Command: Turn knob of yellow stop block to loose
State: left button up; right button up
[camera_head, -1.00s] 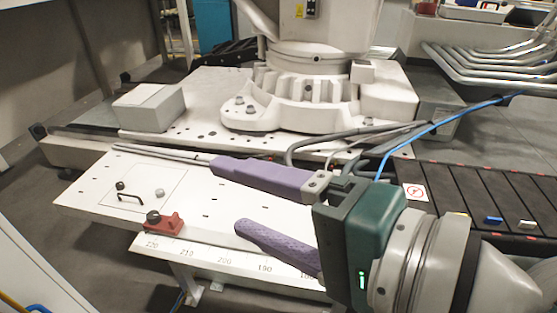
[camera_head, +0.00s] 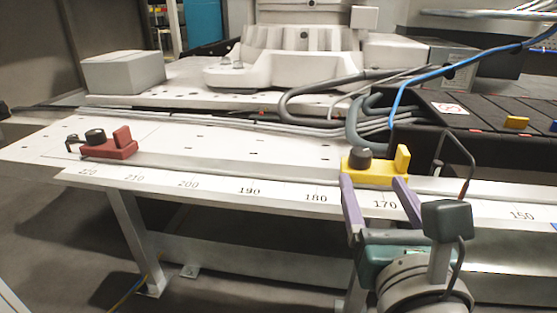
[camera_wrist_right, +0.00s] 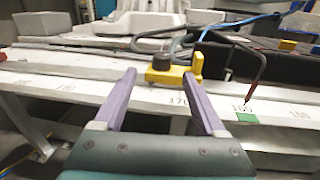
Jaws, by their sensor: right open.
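The yellow stop block (camera_head: 382,176) sits on the front edge of the long white table, near the 170 mark. Its dark round knob (camera_head: 360,158) is on the left part and an upright yellow tab on the right. My right gripper (camera_head: 373,183) is open and empty, in front of the block, with its two purple fingers pointing at it. In the right wrist view the block (camera_wrist_right: 172,76) and its knob (camera_wrist_right: 160,62) show between and beyond the fingers. I cannot tell whether the fingers touch the block. My left gripper is not in view.
A red stop block (camera_head: 112,148) with a dark knob stands far left near the 220 mark. A thin dark bent rod (camera_head: 467,165) rises right of the yellow block. Grey and blue cables (camera_head: 375,112) run behind it. The table between the blocks is clear.

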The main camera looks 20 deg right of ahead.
aim_at(363, 162)
jog(key=b+x, duration=0.1)
jog(key=x, duration=0.2)
jog(key=b+x, duration=0.1)
jog(key=x, duration=0.1)
jog(key=b+x, duration=0.1)
jog(key=x, duration=0.2)
jog(key=shift+w+d+f, duration=0.2)
jog(key=shift+d+f, duration=0.1)
jog(key=shift+d, duration=0.05)
jog(key=shift+w+d+r, duration=0.1)
jog(key=shift+w+d, duration=0.15)
jog(key=shift+w, duration=0.35)
jog(key=c, duration=0.4)
grip_shut()
